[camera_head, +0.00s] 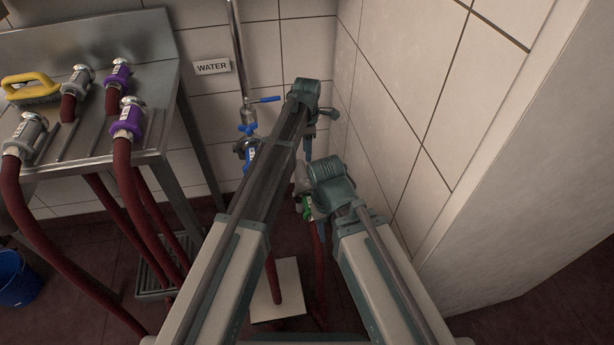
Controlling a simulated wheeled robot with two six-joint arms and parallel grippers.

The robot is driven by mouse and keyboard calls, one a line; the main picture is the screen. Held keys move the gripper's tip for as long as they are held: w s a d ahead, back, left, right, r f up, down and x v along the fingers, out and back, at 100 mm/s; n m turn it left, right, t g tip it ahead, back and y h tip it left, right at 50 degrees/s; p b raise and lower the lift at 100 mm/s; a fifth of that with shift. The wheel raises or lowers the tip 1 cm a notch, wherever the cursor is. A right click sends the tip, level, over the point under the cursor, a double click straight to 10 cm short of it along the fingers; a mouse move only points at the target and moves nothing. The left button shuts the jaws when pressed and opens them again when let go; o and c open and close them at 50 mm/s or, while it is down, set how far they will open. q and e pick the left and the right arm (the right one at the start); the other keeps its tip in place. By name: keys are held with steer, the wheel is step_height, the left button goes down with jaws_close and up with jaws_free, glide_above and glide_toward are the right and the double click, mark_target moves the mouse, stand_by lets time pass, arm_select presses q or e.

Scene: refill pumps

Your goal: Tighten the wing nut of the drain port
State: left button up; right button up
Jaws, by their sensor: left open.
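I cannot make out the wing nut or the drain port for certain; my arms cover much of the corner. A green-marked coupling (308,208) on a dark red hose shows partly behind my right arm, low by the wall. My left gripper (309,145) hangs below the end of my left arm, close to the right-hand wall and above that coupling. It is open, and I see nothing between its fingers. My right gripper is hidden beneath the end of my right arm, near the green-marked coupling.
A water pipe with a blue-handled valve (264,100) and blue-marked coupling (246,150) stands behind my left arm. A steel table (75,140) at left holds several hose couplings and a yellow-handled brush (30,86). A pale plate (279,292) lies on the floor; a blue bucket (14,278) stands far left.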

mark_target(307, 179)
arm_select(q)
step_height(307, 179, down, 14)
steer(key=b, duration=1.3)
steer(key=shift+r, duration=0.2)
jaws_close()
